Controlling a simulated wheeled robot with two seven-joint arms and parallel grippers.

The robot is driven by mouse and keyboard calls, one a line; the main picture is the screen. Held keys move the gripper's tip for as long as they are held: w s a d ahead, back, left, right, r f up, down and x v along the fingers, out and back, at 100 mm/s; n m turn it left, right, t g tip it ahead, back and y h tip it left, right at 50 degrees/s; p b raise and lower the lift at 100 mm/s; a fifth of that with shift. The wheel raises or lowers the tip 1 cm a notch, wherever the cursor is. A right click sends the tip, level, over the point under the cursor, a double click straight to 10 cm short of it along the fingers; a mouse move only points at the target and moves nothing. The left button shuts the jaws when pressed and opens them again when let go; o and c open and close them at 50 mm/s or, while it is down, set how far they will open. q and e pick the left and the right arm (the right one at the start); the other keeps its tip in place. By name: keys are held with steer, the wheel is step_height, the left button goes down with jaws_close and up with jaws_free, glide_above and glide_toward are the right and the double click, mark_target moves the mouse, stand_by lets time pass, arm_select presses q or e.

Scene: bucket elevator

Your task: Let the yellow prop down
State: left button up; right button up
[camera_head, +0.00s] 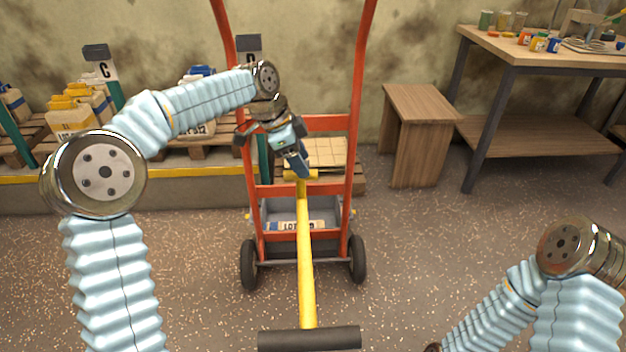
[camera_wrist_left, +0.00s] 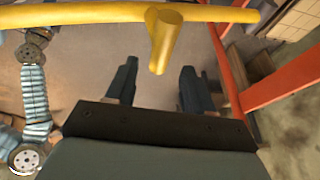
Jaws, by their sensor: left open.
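The yellow prop (camera_head: 306,250) is a long bar running from the red hand truck (camera_head: 358,150) toward me, with a short yellow crosspiece at its far end and a dark crossbar (camera_head: 310,338) at its near end. My left gripper (camera_head: 301,168) is just above the crosspiece, pointing down. In the left wrist view, the gripper (camera_wrist_left: 158,82) is open and empty. There the yellow bar (camera_wrist_left: 80,14) crosses the top, and a stub (camera_wrist_left: 164,42) sticks out ahead of the gap between the fingers. I cannot tell whether they touch. My right gripper is out of view.
A grey crate (camera_head: 285,213) sits low on the hand truck, between its wheels. Pallets with bottles (camera_head: 72,118) stand on a ledge at the left. A wooden stool (camera_head: 415,140) and a workbench (camera_head: 535,52) stand at the right.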

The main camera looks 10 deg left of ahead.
arm_select(q)
steer(key=x, duration=0.7)
steer(key=shift+d+f, duration=0.1)
steer(key=shift+f, duration=0.15)
jaws_close()
